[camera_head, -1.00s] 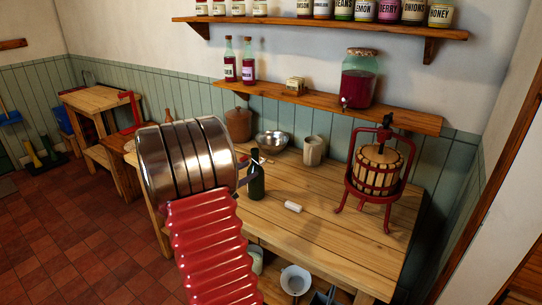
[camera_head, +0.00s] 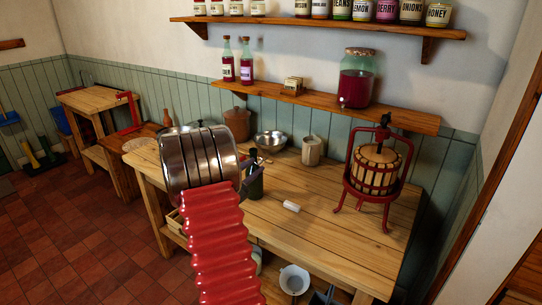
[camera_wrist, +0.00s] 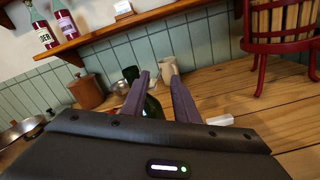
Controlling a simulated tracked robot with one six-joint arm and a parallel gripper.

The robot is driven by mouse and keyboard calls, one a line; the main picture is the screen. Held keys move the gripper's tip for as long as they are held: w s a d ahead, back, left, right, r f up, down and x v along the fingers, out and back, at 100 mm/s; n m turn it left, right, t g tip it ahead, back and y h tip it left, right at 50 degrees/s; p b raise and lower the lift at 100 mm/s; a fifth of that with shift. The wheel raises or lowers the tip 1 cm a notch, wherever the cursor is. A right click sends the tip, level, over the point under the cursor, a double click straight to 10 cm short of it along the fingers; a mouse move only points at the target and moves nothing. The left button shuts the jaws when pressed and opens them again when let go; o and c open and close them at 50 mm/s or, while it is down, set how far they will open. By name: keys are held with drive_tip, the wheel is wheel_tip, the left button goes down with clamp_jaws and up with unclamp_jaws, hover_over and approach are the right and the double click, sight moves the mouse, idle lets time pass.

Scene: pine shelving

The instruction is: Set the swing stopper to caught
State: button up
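A dark green bottle (camera_head: 256,184) stands upright on the wooden table, left of its middle. Its swing stopper is too small and too hidden to make out, so I cannot tell its state. My gripper (camera_head: 252,170) is mostly behind my silver wrist in the head view, its dark fingers close to the bottle's upper part. In the wrist view my gripper (camera_wrist: 158,78) has its two fingers apart. The bottle (camera_wrist: 153,107) shows between and behind them, with its top left of the left finger. I cannot tell whether a finger touches it.
A red fruit press (camera_head: 378,172) stands on the table's right side. A beige mug (camera_head: 311,150), a metal bowl (camera_head: 270,141) and a brown crock (camera_head: 237,122) stand behind. A shelf (camera_head: 340,107) hangs above. The table's front middle is clear.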

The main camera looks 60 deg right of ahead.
drive_tip(key=s+d, duration=0.2)
drive_tip(key=d, duration=0.9)
drive_tip(key=shift+d, duration=0.3)
clamp_jaws()
